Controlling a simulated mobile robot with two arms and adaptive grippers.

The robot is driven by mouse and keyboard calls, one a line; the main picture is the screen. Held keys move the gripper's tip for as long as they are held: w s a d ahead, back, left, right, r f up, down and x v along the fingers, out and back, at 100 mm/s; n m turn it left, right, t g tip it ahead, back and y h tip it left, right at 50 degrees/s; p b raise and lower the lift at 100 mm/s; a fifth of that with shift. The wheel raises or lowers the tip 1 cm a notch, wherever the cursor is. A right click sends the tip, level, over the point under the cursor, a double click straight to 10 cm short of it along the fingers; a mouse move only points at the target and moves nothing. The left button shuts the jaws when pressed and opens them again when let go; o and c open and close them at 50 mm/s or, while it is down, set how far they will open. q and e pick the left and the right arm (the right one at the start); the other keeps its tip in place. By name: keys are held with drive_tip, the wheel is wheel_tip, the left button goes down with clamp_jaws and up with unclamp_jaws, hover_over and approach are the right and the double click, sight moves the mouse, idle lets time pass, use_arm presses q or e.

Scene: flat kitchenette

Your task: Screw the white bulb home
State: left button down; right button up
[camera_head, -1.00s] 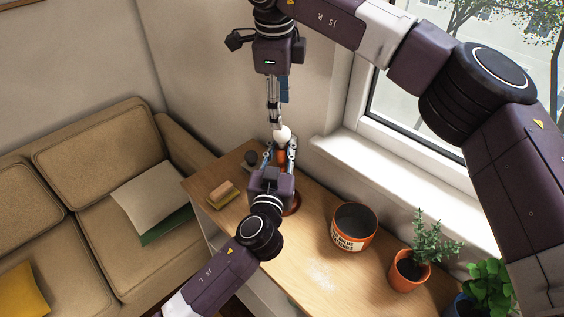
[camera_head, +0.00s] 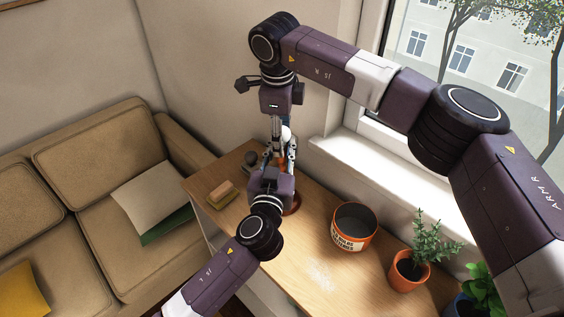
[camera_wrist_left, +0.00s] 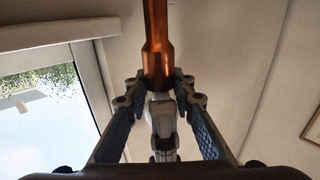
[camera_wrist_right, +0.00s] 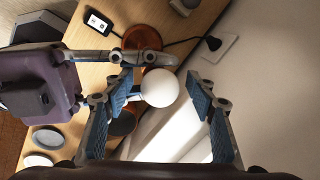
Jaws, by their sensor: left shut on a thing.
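The white bulb (camera_head: 286,134) is at the top of the orange lamp and partly hidden by a finger in the head view. How deep it sits is hidden. In the right wrist view the bulb (camera_wrist_right: 160,88) is between the parted fingers of my right gripper (camera_wrist_right: 168,92), close to the left finger and apart from the right one. My right gripper (camera_head: 282,140) points down from above and is open. My left gripper (camera_head: 279,158) comes from the front and is shut on the lamp's copper stem (camera_wrist_left: 157,52), below the bulb.
The wooden table (camera_head: 311,258) carries an orange pot (camera_head: 354,228), a potted plant (camera_head: 410,266), a sponge-like block (camera_head: 223,193) and a small dark object (camera_head: 251,158). The window sill (camera_head: 376,172) runs along the right.

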use_arm(q)
drive_tip(key=shift+a+f, duration=0.1)
use_arm(e)
clamp_jaws()
unclamp_jaws()
wheel_tip(320, 180, up, 4)
drive_tip(key=shift+r, duration=0.25)
idle(0.3)
drive_tip(key=shift+o, duration=0.6)
drive_tip(key=shift+r, duration=0.2)
wheel_tip(320, 180, up, 7)
drive_tip(key=s, duration=0.2)
drive_tip(key=shift+s, duration=0.2)
